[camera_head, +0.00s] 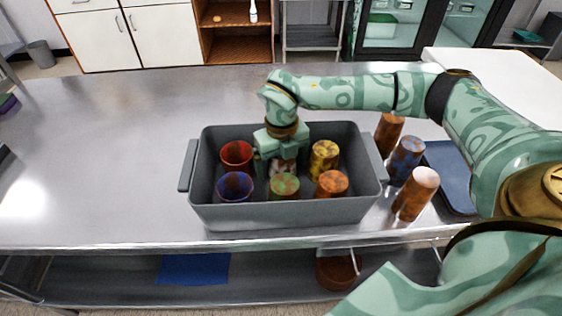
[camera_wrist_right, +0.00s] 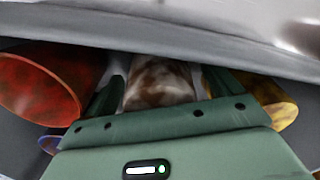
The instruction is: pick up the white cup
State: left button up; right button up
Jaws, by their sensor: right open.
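The white cup, mottled with brown stains, is inside the grey tub (camera_head: 290,216) in the back row. In the head view only a small part of the cup (camera_head: 279,170) shows below my right gripper (camera_head: 281,163), which hides the rest. In the right wrist view the white cup (camera_wrist_right: 160,82) lies between the two green fingers of my right gripper (camera_wrist_right: 163,92). The gripper is open, pointing down into the tub, with a finger on either side of the cup. My left gripper is not in view.
Around it in the tub are a red cup (camera_head: 236,154), a blue cup (camera_head: 234,187), a green cup (camera_head: 284,186), an orange cup (camera_head: 332,184) and a yellow cup (camera_head: 324,156). Upturned rusty cups (camera_head: 415,194) stand right of the tub by a dark tray (camera_head: 453,181). The counter's left side is clear.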

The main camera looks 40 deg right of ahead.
jog(key=c, duration=1.1)
jog(key=shift+o, duration=0.2)
jog(key=shift+r, duration=0.1)
